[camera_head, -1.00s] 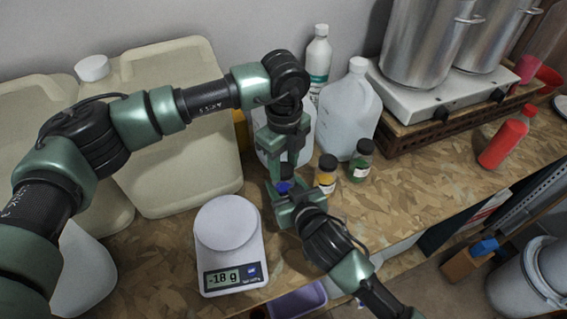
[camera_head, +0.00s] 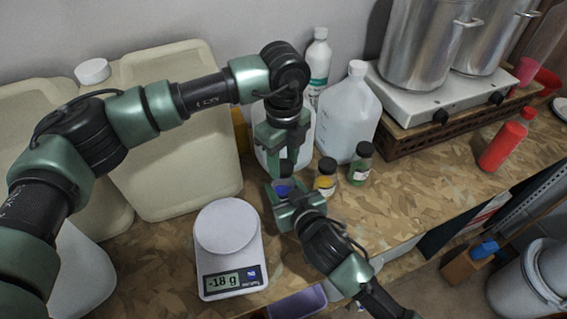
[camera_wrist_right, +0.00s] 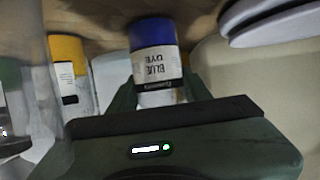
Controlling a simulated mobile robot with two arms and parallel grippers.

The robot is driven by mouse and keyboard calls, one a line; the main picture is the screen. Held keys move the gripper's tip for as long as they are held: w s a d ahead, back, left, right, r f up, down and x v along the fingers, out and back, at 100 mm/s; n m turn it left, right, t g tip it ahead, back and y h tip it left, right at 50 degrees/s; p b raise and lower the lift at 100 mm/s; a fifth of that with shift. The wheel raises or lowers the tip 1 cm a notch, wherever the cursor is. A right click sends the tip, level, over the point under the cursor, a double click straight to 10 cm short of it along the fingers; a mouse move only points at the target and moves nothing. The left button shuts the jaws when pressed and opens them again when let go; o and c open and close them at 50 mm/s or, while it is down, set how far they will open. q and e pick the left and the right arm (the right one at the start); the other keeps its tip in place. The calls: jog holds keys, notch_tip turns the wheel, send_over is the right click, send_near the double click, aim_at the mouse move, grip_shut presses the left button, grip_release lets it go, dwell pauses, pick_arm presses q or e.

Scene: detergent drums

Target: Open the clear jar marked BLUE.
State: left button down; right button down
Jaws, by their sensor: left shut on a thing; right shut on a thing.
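The clear jar marked BLUE (camera_head: 284,187) stands between my two grippers in the head view, blue dye low inside it. The right wrist view shows it upside down, with its BLUE DYE label (camera_wrist_right: 157,68). My right gripper (camera_head: 290,198) is shut on the jar's body from the front; its fingers (camera_wrist_right: 158,95) flank the jar in the wrist view. My left gripper (camera_head: 284,158) points down from above, shut on the jar's dark lid (camera_head: 285,167). Whether the lid is still seated on the jar I cannot tell. The wrist view hides the lid.
A yellow-dye jar (camera_head: 325,182) and a green-dye jar (camera_head: 361,168) stand close to the right. A scale (camera_head: 233,279) reading -18 g is at left. A large clear jug (camera_head: 350,115) stands behind. The bench right of the jars is free.

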aim_at(284, 166)
pick_arm(q)
jog(key=shift+r, duration=0.2)
pick_arm(e)
jog(key=shift+f, duration=0.2)
pick_arm(q)
jog(key=shift+r, duration=1.9)
pick_arm(e)
jog(key=c, duration=0.6)
grip_release()
jog(key=shift+r, duration=0.1)
